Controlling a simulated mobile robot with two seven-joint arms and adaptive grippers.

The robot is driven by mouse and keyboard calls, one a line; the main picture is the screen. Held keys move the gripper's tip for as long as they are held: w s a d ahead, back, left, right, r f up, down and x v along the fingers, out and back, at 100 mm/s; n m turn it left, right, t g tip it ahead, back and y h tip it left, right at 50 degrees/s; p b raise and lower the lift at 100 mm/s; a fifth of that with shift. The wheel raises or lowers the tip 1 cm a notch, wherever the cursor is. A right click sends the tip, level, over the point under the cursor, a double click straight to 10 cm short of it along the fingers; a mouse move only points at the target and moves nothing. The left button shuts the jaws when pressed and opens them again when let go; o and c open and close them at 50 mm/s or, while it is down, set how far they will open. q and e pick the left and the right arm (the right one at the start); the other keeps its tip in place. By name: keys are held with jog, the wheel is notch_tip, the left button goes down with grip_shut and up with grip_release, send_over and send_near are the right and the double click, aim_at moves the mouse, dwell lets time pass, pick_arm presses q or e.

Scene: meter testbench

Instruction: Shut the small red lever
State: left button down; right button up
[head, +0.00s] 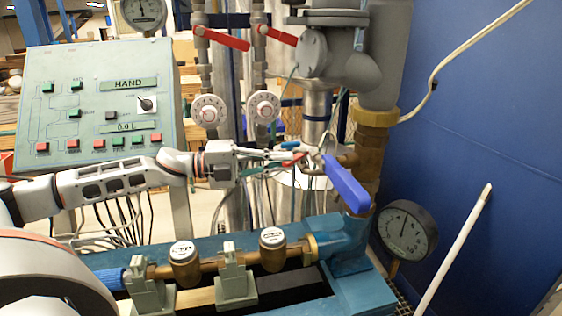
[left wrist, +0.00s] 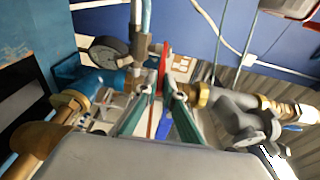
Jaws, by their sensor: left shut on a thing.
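My left gripper (head: 314,158) reaches in from the left in the head view, with its fingertips at the pipework beside the blue lever. In the left wrist view its two teal fingers (left wrist: 161,90) come together around the small red lever (left wrist: 163,62), which stands up between the tips. The gripper is shut on it. In the head view only a bit of red shows among the fingers, and the lever's valve is mostly hidden. My right gripper is in neither view.
A larger blue lever (head: 347,184) slants down just right of the fingertips. Two long red handles (head: 222,38) (head: 276,35) sit on pipes above. A pressure gauge (head: 407,229) stands lower right. A control panel (head: 97,105) is behind my arm. A blue wall (head: 480,120) closes the right.

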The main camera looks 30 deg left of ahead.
pick_arm(q)
jog(key=c, duration=2.2)
grip_release()
jog(key=shift+o, duration=0.2)
jog(key=shift+s+a, duration=0.1)
jog(key=shift+a, duration=0.05)
jog(key=v, duration=0.7)
